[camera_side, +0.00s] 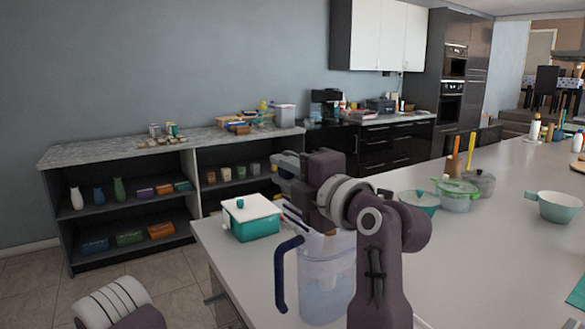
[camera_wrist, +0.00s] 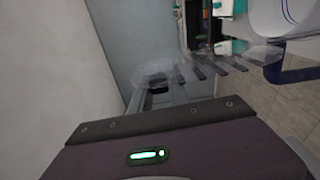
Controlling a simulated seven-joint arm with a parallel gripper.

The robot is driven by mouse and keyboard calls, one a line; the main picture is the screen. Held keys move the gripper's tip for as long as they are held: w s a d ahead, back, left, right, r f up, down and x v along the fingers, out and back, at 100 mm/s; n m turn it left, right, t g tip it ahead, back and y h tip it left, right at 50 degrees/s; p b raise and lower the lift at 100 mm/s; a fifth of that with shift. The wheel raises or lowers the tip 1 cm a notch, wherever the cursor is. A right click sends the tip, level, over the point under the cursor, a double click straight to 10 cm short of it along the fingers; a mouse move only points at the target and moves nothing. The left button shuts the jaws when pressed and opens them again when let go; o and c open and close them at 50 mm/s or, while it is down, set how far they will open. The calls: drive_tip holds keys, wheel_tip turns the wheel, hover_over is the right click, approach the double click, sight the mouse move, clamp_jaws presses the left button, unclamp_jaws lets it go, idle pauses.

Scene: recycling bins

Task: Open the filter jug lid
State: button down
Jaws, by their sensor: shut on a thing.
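The filter jug (camera_side: 325,285) stands upright at the front of the counter, clear with a dark blue handle (camera_side: 282,275). Its upper part is partly hidden by my arm. It also shows at the top right of the wrist view (camera_wrist: 288,18). My gripper (camera_side: 287,185) is up and to the left of the jug's top, clear of the jug body. In the wrist view my gripper (camera_wrist: 192,76) is shut on a clear, see-through piece (camera_wrist: 155,76), which looks like the jug lid. The lid's exact outline is hard to make out.
A teal pan (camera_side: 420,201), a green-rimmed pot (camera_side: 456,194) and a teal bowl (camera_side: 558,206) stand to the right. The counter between the pots and the bowl is clear.

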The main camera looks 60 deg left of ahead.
drive_tip(key=shift+s, duration=0.25)
idle(0.3)
drive_tip(key=c, duration=1.2)
unclamp_jaws()
drive_tip(key=shift+f, duration=0.1)
drive_tip(key=shift+c, duration=0.2)
